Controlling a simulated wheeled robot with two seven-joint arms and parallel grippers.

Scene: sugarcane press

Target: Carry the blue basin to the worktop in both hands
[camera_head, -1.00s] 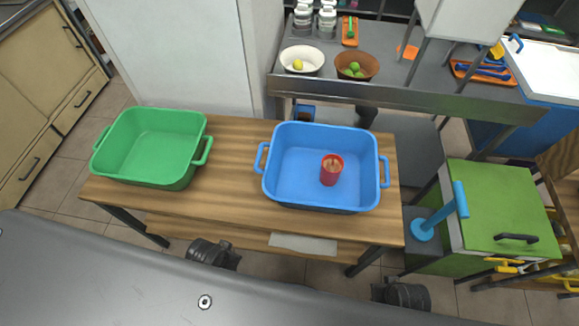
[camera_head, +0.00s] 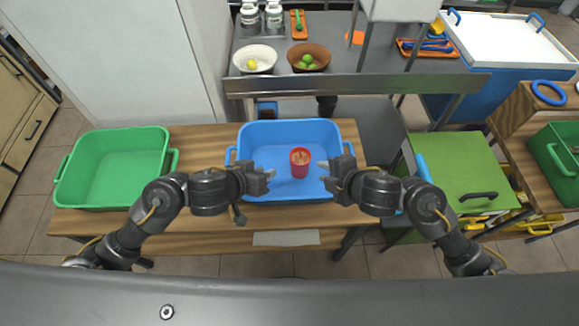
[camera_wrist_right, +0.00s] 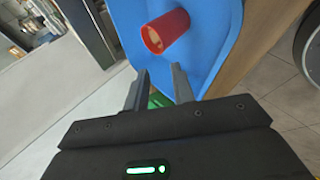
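The blue basin (camera_head: 262,140) stands on the wooden table with a red cup (camera_head: 300,163) inside it. The red cup and part of the basin also show in the right wrist view (camera_wrist_right: 165,32). My left gripper (camera_head: 270,177) is over the basin's front left part, and its fingers look apart and empty. My right gripper (camera_head: 325,174) is over the front right part. Its two fingers (camera_wrist_right: 158,88) are apart with nothing between them. The basin's side handles show beside the arms. The grey worktop (camera_head: 350,62) lies behind the table.
A green basin (camera_head: 112,165) stands at the table's left. The worktop holds a white bowl (camera_head: 254,60), a brown bowl (camera_head: 308,58), jars and an orange tray (camera_head: 299,25). A green cabinet (camera_head: 455,165) stands right of the table. Bare wood (camera_head: 205,145) lies between the basins.

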